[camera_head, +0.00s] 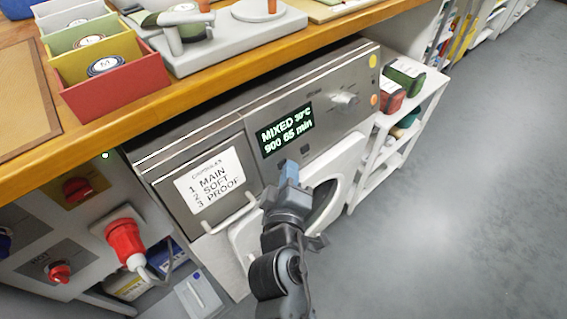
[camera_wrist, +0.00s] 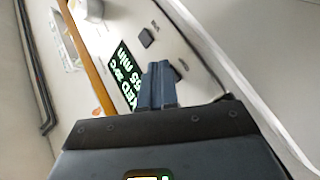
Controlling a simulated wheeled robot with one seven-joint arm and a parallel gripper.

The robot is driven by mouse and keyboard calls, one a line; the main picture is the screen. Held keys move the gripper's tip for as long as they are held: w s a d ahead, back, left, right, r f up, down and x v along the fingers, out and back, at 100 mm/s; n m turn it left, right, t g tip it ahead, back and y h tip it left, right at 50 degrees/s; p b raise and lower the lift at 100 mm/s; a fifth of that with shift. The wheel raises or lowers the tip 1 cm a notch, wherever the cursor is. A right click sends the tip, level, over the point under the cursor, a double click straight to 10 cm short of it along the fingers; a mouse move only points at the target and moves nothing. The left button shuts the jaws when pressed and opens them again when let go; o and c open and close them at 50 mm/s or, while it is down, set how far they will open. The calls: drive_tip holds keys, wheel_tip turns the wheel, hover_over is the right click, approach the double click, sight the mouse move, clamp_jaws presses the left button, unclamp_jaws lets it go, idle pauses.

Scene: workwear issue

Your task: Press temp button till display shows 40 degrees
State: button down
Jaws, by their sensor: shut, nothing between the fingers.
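The washing machine's display (camera_head: 287,131) is lit green on black and reads "MIXED", what looks like 30°C, "900" and "65 min". It shows tilted and partly hidden behind my fingers in the wrist view (camera_wrist: 124,68). A small dark button (camera_head: 304,149) sits below the display, with another at the fingertips, partly hidden. One square dark button (camera_wrist: 147,37) is clear in the wrist view; its label is too small to read. My gripper (camera_head: 290,170) is shut and empty, its blue-grey fingertips (camera_wrist: 160,72) just below the display, at or near the panel; I cannot tell whether they touch.
A round knob (camera_head: 345,99) is right of the display. The drawer front (camera_head: 210,184) with a capsules label is at left, the round door (camera_head: 325,190) below. A wooden counter (camera_head: 110,125) overhangs above. A white shelf (camera_head: 398,145) stands right; open floor lies beyond.

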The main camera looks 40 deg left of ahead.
idle(0.5)
drive_tip(key=shift+s+d+r+p, duration=0.1)
drive_tip(key=shift+d+r+p, duration=0.1)
drive_tip(key=shift+d+p, duration=0.3)
drive_tip(key=shift+d, duration=0.15)
drive_tip(key=shift+s+d+r+p, duration=0.1)
drive_tip(key=shift+d+r+p, duration=0.15)
drive_tip(key=shift+d+p, duration=0.4)
drive_tip(key=shift+d+r+p, duration=0.3)
drive_tip(key=shift+d+p, duration=0.05)
drive_tip(key=shift+d, duration=0.55)
drive_tip(key=shift+s+d+r+p, duration=0.1)
drive_tip(key=shift+d+r+p, duration=0.15)
drive_tip(key=shift+d+p, duration=0.4)
drive_tip(key=shift+d, duration=0.15)
